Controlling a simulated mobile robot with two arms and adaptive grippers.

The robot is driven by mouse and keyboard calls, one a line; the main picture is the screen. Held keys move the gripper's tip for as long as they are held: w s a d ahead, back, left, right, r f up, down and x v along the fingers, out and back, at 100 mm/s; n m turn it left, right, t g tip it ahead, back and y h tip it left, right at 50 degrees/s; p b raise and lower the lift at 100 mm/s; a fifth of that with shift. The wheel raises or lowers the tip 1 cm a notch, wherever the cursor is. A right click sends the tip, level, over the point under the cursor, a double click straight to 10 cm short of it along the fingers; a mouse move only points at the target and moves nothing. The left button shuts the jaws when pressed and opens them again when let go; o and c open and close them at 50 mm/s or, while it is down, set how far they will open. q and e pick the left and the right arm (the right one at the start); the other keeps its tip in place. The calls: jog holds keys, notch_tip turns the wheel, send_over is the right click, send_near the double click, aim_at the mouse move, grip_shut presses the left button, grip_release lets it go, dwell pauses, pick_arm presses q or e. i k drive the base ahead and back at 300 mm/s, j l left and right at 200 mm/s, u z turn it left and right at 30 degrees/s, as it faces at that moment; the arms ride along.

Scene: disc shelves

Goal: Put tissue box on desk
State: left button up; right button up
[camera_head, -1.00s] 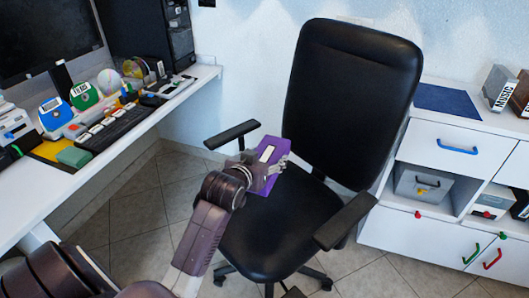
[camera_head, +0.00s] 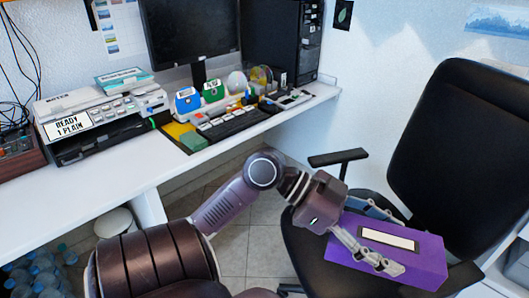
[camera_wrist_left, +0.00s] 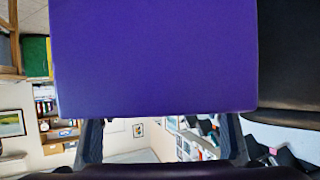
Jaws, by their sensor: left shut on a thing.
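The purple tissue box (camera_head: 425,262), with a pale slot on its top, is held in my left gripper (camera_head: 385,240) in the head view. The gripper is shut on the box, and the box is over the seat of the black chair, apart from the desk. In the left wrist view the purple box (camera_wrist_left: 155,55) fills the upper middle, between the dark fingers. The white desk (camera_head: 75,205) runs along the left and back in the head view. My right gripper is not in view.
The desk holds a printer (camera_head: 100,115), a monitor (camera_head: 190,30), a keyboard (camera_head: 235,122), small colored boxes and a black computer tower (camera_head: 283,40). Its front left surface is bare. The black office chair (camera_head: 460,140) stands right of the desk. Water bottles (camera_head: 38,272) are below the desk.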

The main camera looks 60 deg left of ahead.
aim_at(98, 181)
jog(key=k+j+u, duration=0.1)
jog(key=k+u, duration=0.15)
jog(key=k, duration=0.15)
jog(key=k+j+u, duration=0.55)
jog(key=k, duration=0.2)
